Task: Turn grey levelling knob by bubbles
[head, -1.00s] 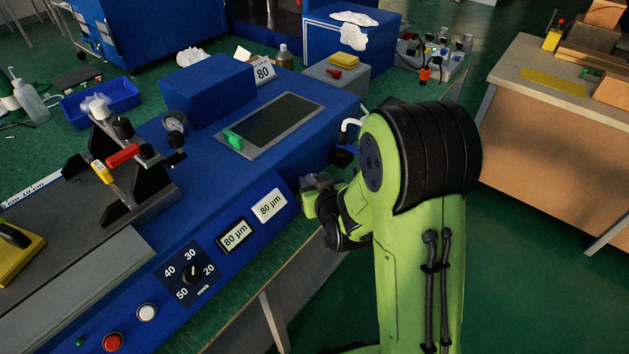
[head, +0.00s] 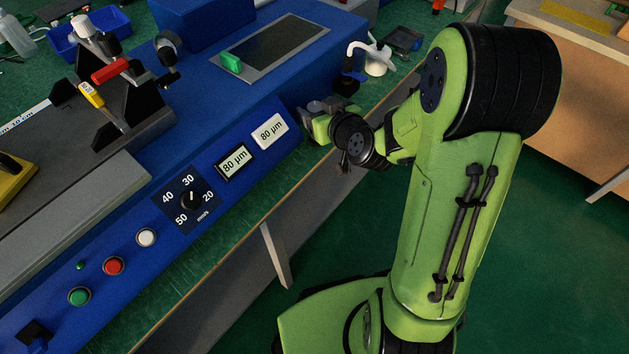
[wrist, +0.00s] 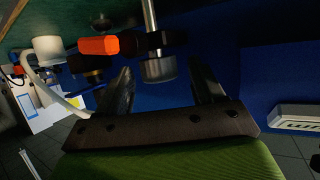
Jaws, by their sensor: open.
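A grey round knob (wrist: 159,69) on a metal shaft shows in the wrist view, beside the blue wall of the machine. My gripper (wrist: 162,82) is open, with one dark finger on each side of the knob in the picture. I cannot tell whether either finger touches it or how deep the knob sits between them. In the head view my gripper (head: 319,112) is at the right end of the blue machine (head: 226,98), just off the front panel's corner. The knob cannot be made out there. No bubbles can be made out.
An orange part (wrist: 98,46) lies left of the knob's shaft, close to the left finger. A white hose (wrist: 55,92) curves at the left. The front panel carries a speed dial (head: 190,200), displays and buttons. Green floor (head: 560,250) lies open at right.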

